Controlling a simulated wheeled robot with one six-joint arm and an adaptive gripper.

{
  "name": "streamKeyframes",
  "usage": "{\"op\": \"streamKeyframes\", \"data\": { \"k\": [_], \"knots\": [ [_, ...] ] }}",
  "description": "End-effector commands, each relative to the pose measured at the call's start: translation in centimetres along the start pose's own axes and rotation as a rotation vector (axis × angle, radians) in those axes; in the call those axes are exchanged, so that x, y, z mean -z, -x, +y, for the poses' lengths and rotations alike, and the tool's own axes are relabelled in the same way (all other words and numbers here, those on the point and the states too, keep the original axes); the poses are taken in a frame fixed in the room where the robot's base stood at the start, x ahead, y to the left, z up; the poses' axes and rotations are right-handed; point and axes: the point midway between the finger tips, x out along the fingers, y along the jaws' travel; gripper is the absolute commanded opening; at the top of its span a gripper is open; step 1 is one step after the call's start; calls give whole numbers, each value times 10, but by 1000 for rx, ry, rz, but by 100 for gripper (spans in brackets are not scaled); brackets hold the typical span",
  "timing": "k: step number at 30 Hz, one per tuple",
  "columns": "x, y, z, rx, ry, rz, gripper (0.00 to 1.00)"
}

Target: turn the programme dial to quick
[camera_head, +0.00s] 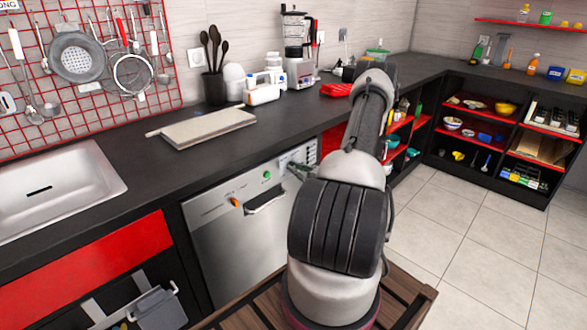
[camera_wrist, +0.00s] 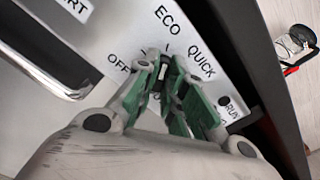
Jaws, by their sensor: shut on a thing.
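The steel dishwasher (camera_head: 228,245) is set under the counter, its control panel (camera_head: 222,200) facing me. In the wrist view the panel (camera_wrist: 110,32) carries the words OFF, ECO and QUICK (camera_wrist: 201,62) in an arc. My gripper (camera_wrist: 168,68) has its green-padded fingers at the middle of this arc, shut on the programme dial. The fingers hide nearly all of the dial, so I cannot tell where its pointer stands. In the head view my gripper (camera_head: 297,170) is at the panel's right end, partly covered by my arm.
A pale board (camera_head: 205,127) lies on the dark counter above. Open shelves (camera_head: 470,135) stand at the right, with clear tiled floor before them.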

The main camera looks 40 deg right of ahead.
Motion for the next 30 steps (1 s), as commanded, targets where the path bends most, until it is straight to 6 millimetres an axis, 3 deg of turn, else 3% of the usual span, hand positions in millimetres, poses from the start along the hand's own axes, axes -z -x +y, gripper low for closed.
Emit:
{"op": "streamKeyframes", "data": {
  "k": [4, 14, 23, 30],
  "knots": [
    [1, 0, 0, 0, -149, 3, 0],
    [1, 0, 0, 0, -192, 3, 0],
    [1, 0, 1, 0, -549, 3, 0],
    [1, 0, 1, 0, -569, 3, 0]
  ]
}}
